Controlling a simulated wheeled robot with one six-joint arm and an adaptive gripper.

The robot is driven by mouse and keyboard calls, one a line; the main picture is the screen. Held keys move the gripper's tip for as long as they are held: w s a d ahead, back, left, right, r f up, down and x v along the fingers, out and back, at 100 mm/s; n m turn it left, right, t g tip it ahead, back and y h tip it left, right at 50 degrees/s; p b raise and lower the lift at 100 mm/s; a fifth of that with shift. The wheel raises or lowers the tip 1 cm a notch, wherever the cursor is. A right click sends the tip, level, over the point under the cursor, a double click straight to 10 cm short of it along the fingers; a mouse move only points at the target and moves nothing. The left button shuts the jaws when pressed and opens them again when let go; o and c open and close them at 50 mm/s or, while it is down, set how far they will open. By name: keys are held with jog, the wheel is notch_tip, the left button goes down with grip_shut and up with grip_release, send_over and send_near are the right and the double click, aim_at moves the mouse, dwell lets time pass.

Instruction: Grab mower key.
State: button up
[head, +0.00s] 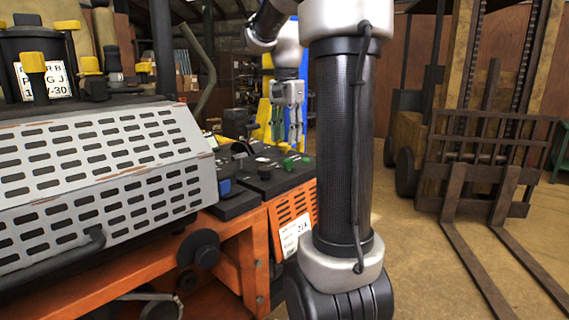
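My gripper (287,140) hangs downward in the head view, above the far end of a black control panel (262,180) on an orange machine. Its two fingers look parted, with nothing seen between them. The panel carries a blue knob (224,187), a pale-topped knob (263,160) and small green knobs (288,163). I cannot make out which small part is the mower key; it may be too small or hidden. The fingertips appear above the panel and apart from it, though depth is hard to judge.
My arm's dark tube crosses the middle and hides part of the area behind it. A slotted grey metal cover (100,190) fills the left. A forklift (480,160) stands at right with its forks low. Bare floor (425,280) lies between.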

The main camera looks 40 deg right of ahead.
aim_at(289, 159)
jog(key=shift+s+a+m, duration=0.1)
jog(key=shift+s+m, duration=0.2)
jog(key=shift+m, duration=0.2)
jog(key=shift+f, duration=0.2)
jog(key=f, duration=0.7)
jog(key=shift+s+d+f, duration=0.1)
jog(key=shift+d+f, duration=0.1)
jog(key=shift+f, duration=0.05)
jog(key=shift+c, duration=0.3)
grip_shut()
